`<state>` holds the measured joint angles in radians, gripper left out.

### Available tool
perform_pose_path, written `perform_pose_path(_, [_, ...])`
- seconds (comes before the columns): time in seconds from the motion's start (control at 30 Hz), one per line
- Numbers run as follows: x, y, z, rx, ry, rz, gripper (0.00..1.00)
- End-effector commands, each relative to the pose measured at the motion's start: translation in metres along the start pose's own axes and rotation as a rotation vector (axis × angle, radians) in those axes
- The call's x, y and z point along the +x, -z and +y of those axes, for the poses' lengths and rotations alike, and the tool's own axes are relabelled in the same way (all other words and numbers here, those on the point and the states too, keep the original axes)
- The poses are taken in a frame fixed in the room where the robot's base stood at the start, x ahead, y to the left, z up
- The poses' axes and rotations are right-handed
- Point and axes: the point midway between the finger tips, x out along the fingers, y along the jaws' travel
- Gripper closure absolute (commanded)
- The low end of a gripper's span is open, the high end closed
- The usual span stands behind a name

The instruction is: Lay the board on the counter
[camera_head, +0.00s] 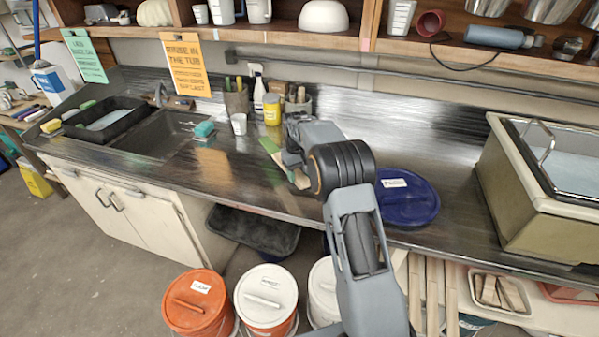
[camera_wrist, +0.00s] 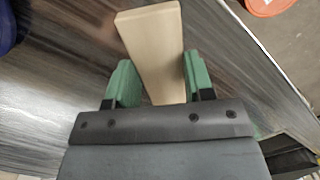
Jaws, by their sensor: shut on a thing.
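The board is a plain pale wooden piece (camera_wrist: 155,45), seen in the wrist view between my gripper's two green fingers (camera_wrist: 160,84), with its far end sticking out past them. Both fingers sit against its sides, so my gripper is shut on it. In the head view my gripper (camera_head: 280,160) is over the dark streaked counter (camera_head: 225,175), right of the sink, and a strip of the board shows beside it. My arm hides part of it. I cannot tell whether the board touches the counter.
Lidded buckets (camera_head: 195,305) stand below on the floor.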

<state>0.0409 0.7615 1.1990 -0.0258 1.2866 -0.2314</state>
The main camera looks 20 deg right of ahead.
Motion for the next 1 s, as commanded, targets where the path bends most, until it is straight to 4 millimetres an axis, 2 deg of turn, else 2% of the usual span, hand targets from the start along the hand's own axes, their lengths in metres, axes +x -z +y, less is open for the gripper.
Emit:
perform_pose_path(0.1, [0.017,0.002,0.001,0.001,0.000,0.000,0.85])
perform_pose_path(0.5, [0.053,0.005,0.002,0.003,0.000,-0.001,0.85])
perform_pose_path(0.97, [0.059,0.006,0.002,0.003,0.000,0.000,0.85])
perform_pose_path(1.0, [0.059,0.006,0.002,0.003,0.000,0.000,0.50])
